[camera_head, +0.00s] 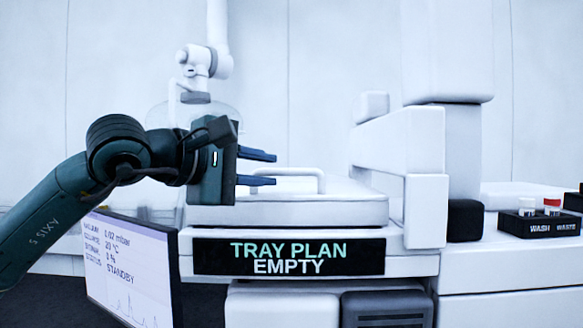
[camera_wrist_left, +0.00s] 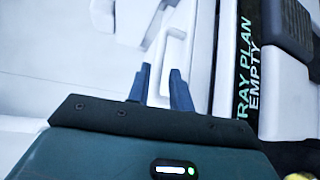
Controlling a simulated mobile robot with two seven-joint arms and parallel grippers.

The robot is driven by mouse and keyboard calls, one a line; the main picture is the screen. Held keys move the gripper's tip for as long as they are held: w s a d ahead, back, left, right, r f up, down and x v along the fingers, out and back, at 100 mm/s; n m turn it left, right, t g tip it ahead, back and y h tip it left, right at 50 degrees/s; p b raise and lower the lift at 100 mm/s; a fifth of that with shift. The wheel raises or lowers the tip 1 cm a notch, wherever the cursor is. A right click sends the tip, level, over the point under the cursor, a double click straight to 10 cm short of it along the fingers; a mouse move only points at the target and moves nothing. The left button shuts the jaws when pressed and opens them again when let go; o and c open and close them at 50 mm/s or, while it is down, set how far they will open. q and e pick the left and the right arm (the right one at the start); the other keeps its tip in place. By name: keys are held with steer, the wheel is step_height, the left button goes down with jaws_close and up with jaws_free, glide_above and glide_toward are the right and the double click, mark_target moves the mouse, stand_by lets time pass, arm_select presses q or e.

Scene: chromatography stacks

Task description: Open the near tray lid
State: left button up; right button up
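The near tray lid (camera_head: 290,212) is a thick white slab, lying shut on the tray housing above the "TRAY PLAN EMPTY" sign (camera_head: 288,256). A white bar handle (camera_head: 318,178) rises from its top. My left gripper (camera_head: 273,168) is open, its two blue fingers apart, at the handle's left end. In the left wrist view the handle (camera_wrist_left: 174,50) shows just past and between the fingertips (camera_wrist_left: 160,73). I cannot tell whether the fingers reach around it or touch it. My right gripper is not in view.
A white blocky arm-like unit (camera_head: 400,150) stands right of the lid. A tilted status screen (camera_head: 130,265) reading "STANDBY" is below my left arm. A black wash and waste holder (camera_head: 540,224) with small vials sits at right. A white jointed arm (camera_head: 200,60) hangs behind.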

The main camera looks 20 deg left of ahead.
mark_target(285, 173)
arm_select(q)
steer(key=p+x, duration=0.1)
steer(key=x, duration=0.5)
steer(key=shift+w+f, duration=0.1)
steer(key=shift+w, duration=0.15)
jaws_close()
